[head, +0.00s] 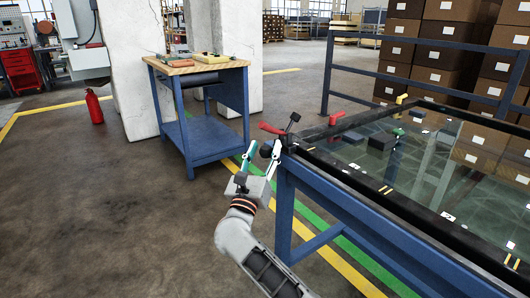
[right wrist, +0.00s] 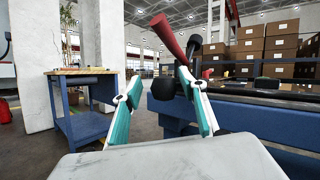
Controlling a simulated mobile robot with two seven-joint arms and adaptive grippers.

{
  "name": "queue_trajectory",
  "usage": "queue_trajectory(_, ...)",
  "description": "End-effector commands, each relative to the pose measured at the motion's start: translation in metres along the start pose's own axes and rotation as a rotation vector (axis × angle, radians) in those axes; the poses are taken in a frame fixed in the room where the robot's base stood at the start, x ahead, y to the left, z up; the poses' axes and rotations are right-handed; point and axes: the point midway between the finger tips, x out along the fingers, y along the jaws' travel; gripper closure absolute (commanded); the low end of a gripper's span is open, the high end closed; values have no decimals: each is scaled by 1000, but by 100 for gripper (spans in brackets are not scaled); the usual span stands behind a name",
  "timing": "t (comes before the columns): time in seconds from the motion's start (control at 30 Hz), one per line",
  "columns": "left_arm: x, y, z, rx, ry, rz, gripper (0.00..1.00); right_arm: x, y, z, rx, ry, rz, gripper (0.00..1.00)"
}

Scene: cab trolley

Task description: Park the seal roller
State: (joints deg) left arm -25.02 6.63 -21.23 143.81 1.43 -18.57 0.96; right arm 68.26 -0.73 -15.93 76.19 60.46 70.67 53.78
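What looks like the seal roller, a red handle (head: 272,128) beside black parts, is at the near-left corner of the blue-framed trolley (head: 345,188). In the right wrist view the red handle (right wrist: 168,38) tilts above and beyond my fingers. A round black part (right wrist: 163,88) shows between them; I cannot tell whether it belongs to the roller or how deep it sits. My right gripper (head: 262,152) is at this corner with its fingers spread apart; it also shows in the right wrist view (right wrist: 158,78). No grip shows. My left gripper is not visible.
A glass panel (head: 372,158) with a black border lies on the trolley, with small red, yellow and green pieces around it. A blue workbench (head: 205,135) with tools on its wooden top stands left. A fire extinguisher (head: 94,106) stands farther left. Floor at front left is clear.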

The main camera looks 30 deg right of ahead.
Motion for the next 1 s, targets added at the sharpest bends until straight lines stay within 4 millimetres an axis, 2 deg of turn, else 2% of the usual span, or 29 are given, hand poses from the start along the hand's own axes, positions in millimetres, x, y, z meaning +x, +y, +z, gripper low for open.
queue_trajectory(0.23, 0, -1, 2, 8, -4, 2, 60, -3, 0, -2, -1, 3, 0, 58)
queue_trajectory(0.37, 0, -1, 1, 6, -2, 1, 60, -15, 1, -2, -1, 3, 2, 58)
queue_trajectory(0.8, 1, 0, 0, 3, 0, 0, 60, -98, 1, -2, 1, 4, 2, 58)
queue_trajectory(1.0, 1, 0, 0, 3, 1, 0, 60, -117, 1, -1, 0, 1, 1, 58)
